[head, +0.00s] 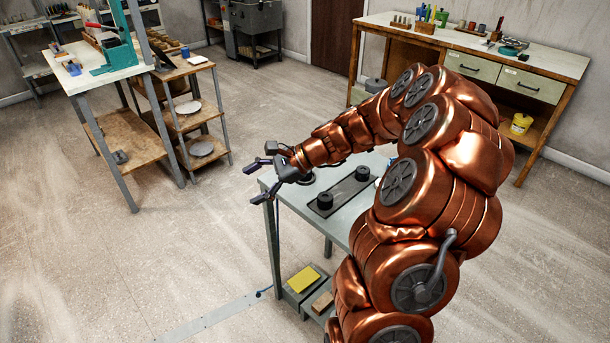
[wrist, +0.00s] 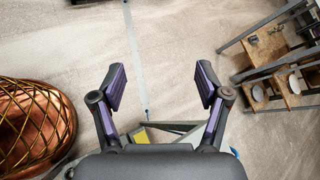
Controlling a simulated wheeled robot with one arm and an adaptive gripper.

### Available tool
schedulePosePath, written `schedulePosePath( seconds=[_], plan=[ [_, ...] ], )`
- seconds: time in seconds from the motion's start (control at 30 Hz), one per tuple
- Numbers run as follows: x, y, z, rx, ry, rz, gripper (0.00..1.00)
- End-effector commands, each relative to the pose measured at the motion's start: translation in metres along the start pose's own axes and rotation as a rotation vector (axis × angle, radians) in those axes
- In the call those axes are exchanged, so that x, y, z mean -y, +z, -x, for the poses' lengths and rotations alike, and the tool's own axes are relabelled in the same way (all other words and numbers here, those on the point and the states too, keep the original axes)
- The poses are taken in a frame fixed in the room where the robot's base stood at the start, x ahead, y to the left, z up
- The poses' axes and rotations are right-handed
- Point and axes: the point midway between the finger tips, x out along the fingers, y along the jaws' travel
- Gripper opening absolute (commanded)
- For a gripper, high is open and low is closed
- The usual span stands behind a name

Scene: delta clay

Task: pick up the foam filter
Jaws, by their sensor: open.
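My gripper (head: 256,181) is open and empty. In the head view it hangs by the left end of the grey worktable (head: 294,217), with its fingers out past the edge. The wrist view shows its two fingers spread wide (wrist: 160,82) over bare floor. A flat yellow pad (head: 304,279) lies on the table's lower shelf, well below my gripper. It partly shows low between the fingers in the wrist view (wrist: 140,136). Two black round pieces (head: 325,200) (head: 362,173) sit on a dark tray on the tabletop. I cannot tell for sure which of these is the foam filter.
The dark tray (head: 343,193) lies on the worktable beside my arm. A brown block (head: 322,303) lies near the yellow pad. A shelved bench (head: 118,75) stands at the back left and a drawer workbench (head: 540,60) at the back right. The floor (head: 120,270) on the left is clear.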

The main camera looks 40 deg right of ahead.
Motion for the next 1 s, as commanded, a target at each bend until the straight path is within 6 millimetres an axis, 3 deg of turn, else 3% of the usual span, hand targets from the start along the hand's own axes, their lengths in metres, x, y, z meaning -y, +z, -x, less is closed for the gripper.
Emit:
schedulePosePath(
  seconds=[0.03, 0.2, 0.4, 0.5, 0.7, 1.0],
  plan=[
    [0.010, -0.023, 0.008, 0.002, -0.054, -0.072, 0.75],
    [0.038, -0.098, 0.041, 0.015, -0.238, -0.319, 0.75],
    [0.048, -0.181, 0.084, 0.031, -0.422, -0.563, 0.75],
    [0.047, -0.208, 0.100, 0.035, -0.485, -0.642, 0.75],
    [0.046, -0.234, 0.112, 0.038, -0.539, -0.711, 0.75],
    [0.060, -0.237, 0.092, 0.037, -0.541, -0.712, 0.75]
  ],
)
